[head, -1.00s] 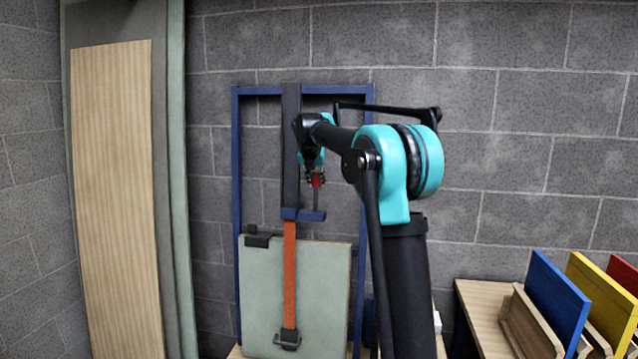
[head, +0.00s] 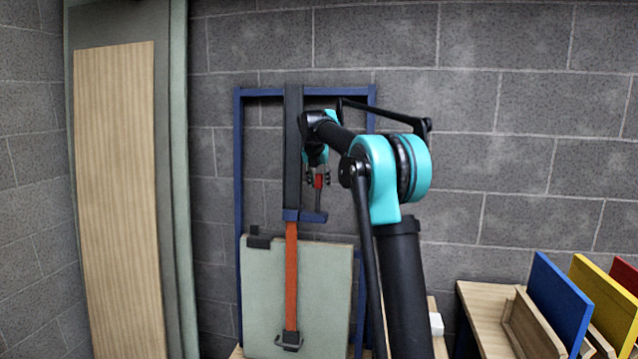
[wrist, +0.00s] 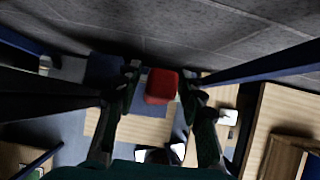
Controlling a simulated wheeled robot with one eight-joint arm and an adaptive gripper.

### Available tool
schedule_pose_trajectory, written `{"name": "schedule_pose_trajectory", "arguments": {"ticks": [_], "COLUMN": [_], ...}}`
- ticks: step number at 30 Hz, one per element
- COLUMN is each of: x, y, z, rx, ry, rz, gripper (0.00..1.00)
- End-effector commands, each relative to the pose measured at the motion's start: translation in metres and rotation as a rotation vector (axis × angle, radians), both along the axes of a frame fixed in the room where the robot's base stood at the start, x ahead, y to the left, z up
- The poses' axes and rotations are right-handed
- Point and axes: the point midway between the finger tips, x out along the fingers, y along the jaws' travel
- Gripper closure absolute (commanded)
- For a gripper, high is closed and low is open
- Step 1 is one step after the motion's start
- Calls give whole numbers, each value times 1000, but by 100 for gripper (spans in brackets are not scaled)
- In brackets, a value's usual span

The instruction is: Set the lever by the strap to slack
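The lever (head: 318,202) stands upright with a grey shaft and a red tip. It rises from the right end of a blue crosspiece (head: 311,217) on the dark upright post. The orange strap (head: 291,270) runs straight down from there over a pale panel to a dark buckle. My gripper (head: 317,181) is at the lever's top, pointing down, with a finger on each side of the red tip. In the wrist view the red tip (wrist: 162,86) sits between the fingertips, with what looks like a narrow gap at each side; contact is hard to make out.
A blue frame (head: 238,180) stands around the post against the grey block wall. The pale panel (head: 265,300) leans below. A tall wooden board (head: 115,190) stands at left. A wooden rack (head: 530,330) with blue, yellow and red panels is at lower right.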

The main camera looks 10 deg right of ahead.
Motion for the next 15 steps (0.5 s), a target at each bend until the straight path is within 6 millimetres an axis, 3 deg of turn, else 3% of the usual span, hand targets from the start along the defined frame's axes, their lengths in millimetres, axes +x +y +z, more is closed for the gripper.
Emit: {"name": "schedule_pose_trajectory", "arguments": {"ticks": [10,15], "x": [-2,-10], "y": [1,4], "z": [2,18], "rx": [0,0], "ry": [1,1], "rz": [1,1], "gripper": [55,55]}}
